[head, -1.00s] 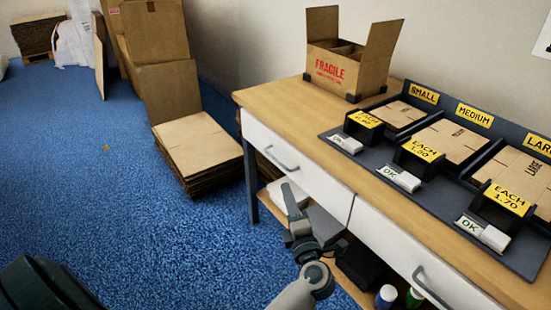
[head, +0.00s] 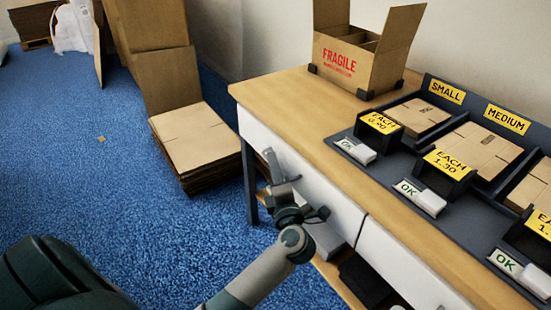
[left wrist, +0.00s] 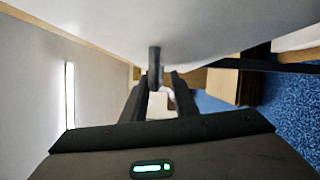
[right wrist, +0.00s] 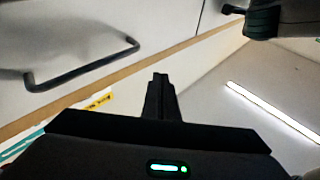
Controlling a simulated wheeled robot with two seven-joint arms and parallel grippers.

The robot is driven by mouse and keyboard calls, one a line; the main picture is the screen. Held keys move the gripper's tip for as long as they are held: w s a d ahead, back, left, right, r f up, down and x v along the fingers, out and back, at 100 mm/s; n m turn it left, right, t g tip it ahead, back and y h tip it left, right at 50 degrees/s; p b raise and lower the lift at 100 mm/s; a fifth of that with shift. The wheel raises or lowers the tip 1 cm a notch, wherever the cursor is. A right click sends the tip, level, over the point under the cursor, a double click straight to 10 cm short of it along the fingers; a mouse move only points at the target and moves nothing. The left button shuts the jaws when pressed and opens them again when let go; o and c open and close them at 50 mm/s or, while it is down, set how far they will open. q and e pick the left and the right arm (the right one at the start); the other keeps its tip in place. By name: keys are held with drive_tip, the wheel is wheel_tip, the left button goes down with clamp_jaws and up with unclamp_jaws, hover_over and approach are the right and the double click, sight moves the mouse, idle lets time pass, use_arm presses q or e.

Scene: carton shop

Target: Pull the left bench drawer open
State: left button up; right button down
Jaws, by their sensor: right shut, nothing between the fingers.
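The left bench drawer (head: 334,208) has a white front and looks shut, flush with the bench. My left gripper (head: 270,163) is at its front, hiding most of the handle in the head view. In the left wrist view my left gripper (left wrist: 160,82) is open, and the dark handle (left wrist: 154,66) shows end-on at the fingertips, between them or just beyond. I cannot tell whether they touch it. My right gripper (right wrist: 160,80) is shut and empty, below a white drawer front with a dark bar handle (right wrist: 82,68); it is out of the head view.
The wooden bench top (head: 285,98) carries a FRAGILE carton (head: 342,62) and a dark tray rack (head: 385,185) of flat cartons. A stack of flat cardboard (head: 200,143) stands on the blue floor left of the bench. Carpet in front of the drawer is clear.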

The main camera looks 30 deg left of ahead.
use_arm(q)
drive_tip(key=shift+w+a, duration=0.4)
drive_tip(key=shift+a, duration=0.05)
drive_tip(key=shift+r, duration=0.1)
drive_tip(key=shift+c, duration=0.2)
clamp_jaws()
idle(1.0)
